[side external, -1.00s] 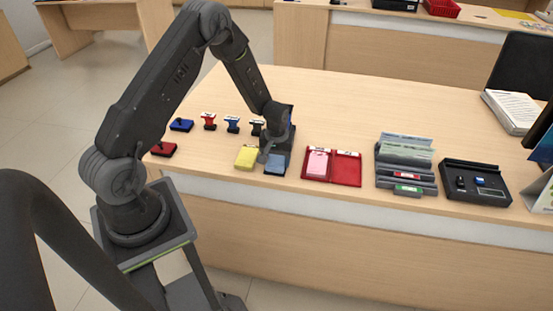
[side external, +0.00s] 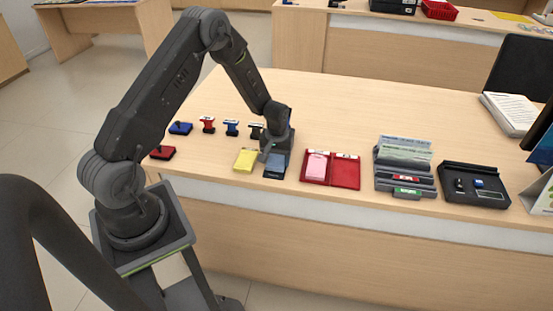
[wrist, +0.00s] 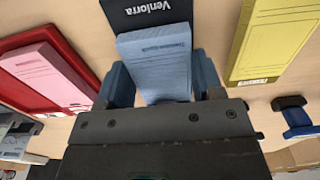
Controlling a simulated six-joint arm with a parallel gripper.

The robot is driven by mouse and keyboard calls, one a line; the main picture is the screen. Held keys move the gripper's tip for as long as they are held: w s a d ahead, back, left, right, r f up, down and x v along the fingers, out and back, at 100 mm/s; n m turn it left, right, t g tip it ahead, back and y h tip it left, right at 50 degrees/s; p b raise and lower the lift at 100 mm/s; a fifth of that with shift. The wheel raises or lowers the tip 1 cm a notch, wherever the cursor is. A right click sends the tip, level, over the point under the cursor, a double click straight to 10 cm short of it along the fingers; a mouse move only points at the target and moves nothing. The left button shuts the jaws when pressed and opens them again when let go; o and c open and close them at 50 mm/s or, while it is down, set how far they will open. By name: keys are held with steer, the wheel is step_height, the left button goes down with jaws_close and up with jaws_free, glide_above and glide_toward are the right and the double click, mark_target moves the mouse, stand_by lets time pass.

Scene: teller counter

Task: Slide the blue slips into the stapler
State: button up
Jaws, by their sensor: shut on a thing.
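The pad of pale blue slips (wrist: 158,62) lies between the fingers of my gripper (wrist: 163,80) in the wrist view. One finger is on each side of it. My gripper is shut on the slips, over a dark board marked "Venlorra" (wrist: 130,14). In the side view my gripper (side external: 275,150) is low at the counter's front edge. The blue slips (side external: 275,160) show partly below it. I cannot pick out a stapler for certain. A grey slotted holder (side external: 400,192) with red and green labels stands to the right.
Yellow slips (side external: 245,160) lie just left of my gripper. A red folder (side external: 346,174) with pink slips (side external: 316,165) lies close on its right. Several stamps stand behind and left. A black tray (side external: 452,170) is farther right. The counter's middle (side external: 350,110) is clear.

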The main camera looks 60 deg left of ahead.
steer(key=o, duration=1)
steer(key=shift+o, duration=0.2)
steer(key=shift+r, duration=3.5)
